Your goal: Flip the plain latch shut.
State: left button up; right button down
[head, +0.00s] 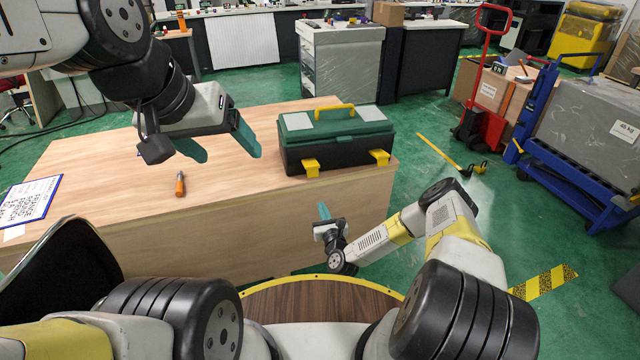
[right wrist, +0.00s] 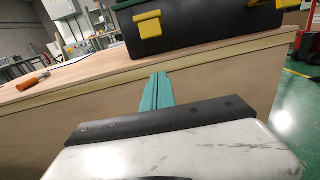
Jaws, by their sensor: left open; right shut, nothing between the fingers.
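A dark toolbox (head: 338,150) with a green lid (head: 335,126) and a yellow handle (head: 334,111) stands at the right end of the wooden table. Two yellow latches are on its front: a left latch (head: 311,167) and a right latch (head: 380,157). I cannot tell which one is the plain latch. The left latch also shows in the right wrist view (right wrist: 148,26), where the right one is partly cut off. My left gripper (head: 222,150) is open and empty, above the table left of the toolbox. My right gripper (head: 323,211) is shut and empty, below and in front of the toolbox, apart from it.
The wooden table (head: 120,165) holds an orange-handled screwdriver (head: 180,184) and a printed sheet (head: 28,201) at left. The table's front edge and panel lie close to my right gripper.

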aim_at(311, 167)
jog(key=w+a+r, duration=0.2)
jog(key=w+r, duration=0.1)
jog(key=w, duration=0.6)
jog(key=shift+r, duration=0.4)
jog(key=shift+r, duration=0.15)
